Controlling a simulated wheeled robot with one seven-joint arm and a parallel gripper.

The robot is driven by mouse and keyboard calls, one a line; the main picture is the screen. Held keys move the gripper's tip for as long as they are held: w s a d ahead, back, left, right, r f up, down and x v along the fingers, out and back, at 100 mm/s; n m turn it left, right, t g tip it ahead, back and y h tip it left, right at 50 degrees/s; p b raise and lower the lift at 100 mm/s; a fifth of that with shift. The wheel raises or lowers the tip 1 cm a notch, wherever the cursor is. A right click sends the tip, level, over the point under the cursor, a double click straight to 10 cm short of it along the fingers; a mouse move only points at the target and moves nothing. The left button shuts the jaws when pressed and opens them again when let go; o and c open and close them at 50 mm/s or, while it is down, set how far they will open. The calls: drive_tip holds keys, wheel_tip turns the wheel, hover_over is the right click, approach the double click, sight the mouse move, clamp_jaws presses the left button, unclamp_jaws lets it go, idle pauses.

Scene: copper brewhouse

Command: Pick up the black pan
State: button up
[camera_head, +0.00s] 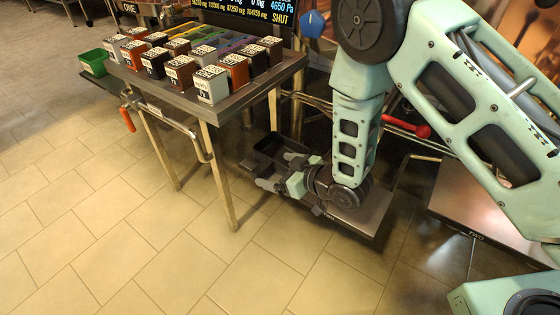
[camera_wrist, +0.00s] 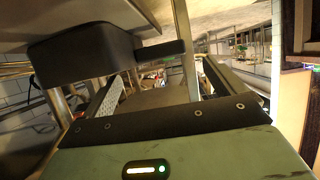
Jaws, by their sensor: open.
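The black pan (camera_head: 268,148) is a dark, box-like vessel low down, beside and partly behind the table's right legs in the head view. My gripper (camera_head: 280,172) is open, low and level, just in front of the pan, with its fingers pointing left. In the wrist view the pan (camera_wrist: 82,52) fills the upper left, and its short straight handle (camera_wrist: 162,48) reaches right across the space ahead of my open fingers (camera_wrist: 160,85). I cannot tell whether the handle lies between the fingertips. Nothing is visibly held. My wrist hides part of the area by the pan.
A low metal plate (camera_head: 362,212) lies beneath my wrist. Tiled floor at front left is clear.

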sight(260, 165)
drive_tip(key=b+x, duration=0.2)
drive_tip(key=x, duration=0.3)
drive_tip(key=shift+r, duration=0.1)
drive_tip(key=c, duration=1.2)
drive_tip(key=shift+r, duration=0.1)
